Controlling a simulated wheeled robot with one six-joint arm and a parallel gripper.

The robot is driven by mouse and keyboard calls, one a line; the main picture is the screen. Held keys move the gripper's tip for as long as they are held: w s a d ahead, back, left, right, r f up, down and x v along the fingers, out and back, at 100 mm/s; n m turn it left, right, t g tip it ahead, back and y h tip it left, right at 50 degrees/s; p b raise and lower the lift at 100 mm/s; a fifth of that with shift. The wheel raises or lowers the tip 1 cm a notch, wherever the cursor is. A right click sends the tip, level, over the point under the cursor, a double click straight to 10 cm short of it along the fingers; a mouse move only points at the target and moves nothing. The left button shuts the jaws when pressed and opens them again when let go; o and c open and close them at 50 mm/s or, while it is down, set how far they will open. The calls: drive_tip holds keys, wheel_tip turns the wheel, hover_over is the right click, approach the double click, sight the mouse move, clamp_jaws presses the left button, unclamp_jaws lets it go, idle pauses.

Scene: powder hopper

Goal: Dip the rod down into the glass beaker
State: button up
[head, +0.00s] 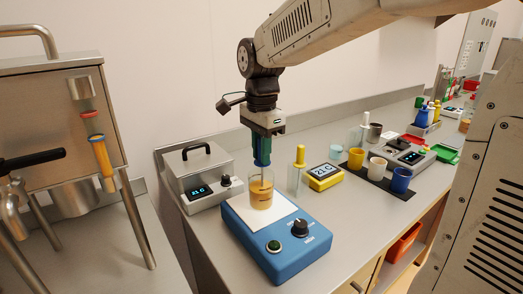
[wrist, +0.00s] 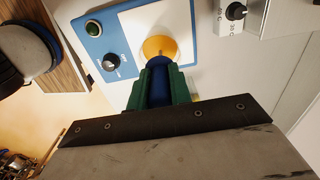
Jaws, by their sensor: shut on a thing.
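My gripper (head: 263,148) has green fingers shut on the blue handle of the rod (head: 263,158). The rod points straight down over the glass beaker (head: 262,195), and its thin lower part shows inside the beaker's upper part. The beaker holds an orange liquid and stands on the white top plate of a blue stirrer (head: 283,258). Whether the rod's tip touches the liquid is hard to tell. In the wrist view my gripper (wrist: 160,85) holds the blue handle (wrist: 159,78) in front of the orange liquid in the beaker (wrist: 160,47), which hides the rod's lower end.
A glass tube (head: 295,181) and a yellow-capped rod (head: 300,156) stand right of the beaker. A yellow meter (head: 325,177) and coloured cups (head: 401,180) are further right. A lidded box with a display (head: 199,171) stands behind left. The front bench edge is clear.

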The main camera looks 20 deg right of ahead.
drive_tip(key=shift+r, duration=4.75)
